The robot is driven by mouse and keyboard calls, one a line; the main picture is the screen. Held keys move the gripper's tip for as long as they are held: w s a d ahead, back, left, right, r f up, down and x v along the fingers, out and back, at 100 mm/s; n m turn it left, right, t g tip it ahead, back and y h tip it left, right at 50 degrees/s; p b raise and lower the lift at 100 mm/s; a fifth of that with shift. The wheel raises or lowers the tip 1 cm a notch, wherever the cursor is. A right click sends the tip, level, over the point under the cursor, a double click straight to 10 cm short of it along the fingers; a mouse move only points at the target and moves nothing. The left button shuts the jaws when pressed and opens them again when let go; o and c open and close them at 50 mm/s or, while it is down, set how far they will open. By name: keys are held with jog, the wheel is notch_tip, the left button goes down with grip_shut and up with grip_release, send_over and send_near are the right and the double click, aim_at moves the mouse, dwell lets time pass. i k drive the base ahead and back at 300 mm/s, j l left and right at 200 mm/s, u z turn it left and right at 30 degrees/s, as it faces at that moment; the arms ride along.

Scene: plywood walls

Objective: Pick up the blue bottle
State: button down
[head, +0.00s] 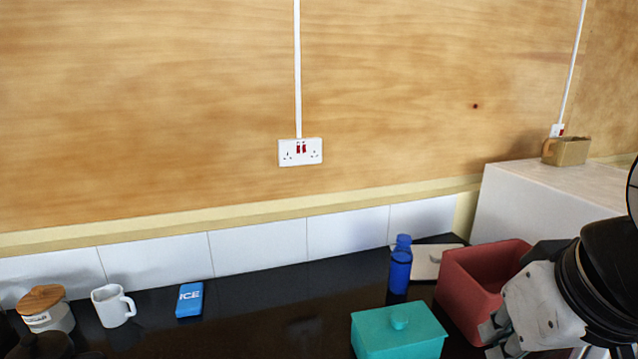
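The blue bottle (399,272) stands upright on the dark countertop, right of the middle in the head view. It has a blue cap and a translucent blue body. My gripper (489,341) is at the lower right, in front of the red bin and to the right of the bottle, apart from it. Its fingers are partly visible at the bottom edge, and their opening is not clear. I see nothing held in it.
A teal lidded box (399,336) stands in front of the bottle, and a red bin (470,300) to its right. A pale flat board (428,264) lies behind. A blue ice pack (190,300), white mug (112,306) and wooden-lidded jar (46,308) stand left.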

aim_at(401, 262)
jog(key=i+l+u, duration=0.2)
jog(key=l, duration=0.35)
jog(key=i+l+u, duration=0.2)
jog(key=l, duration=0.35)
jog(key=l+u, duration=0.2)
jog(key=l, duration=0.4)
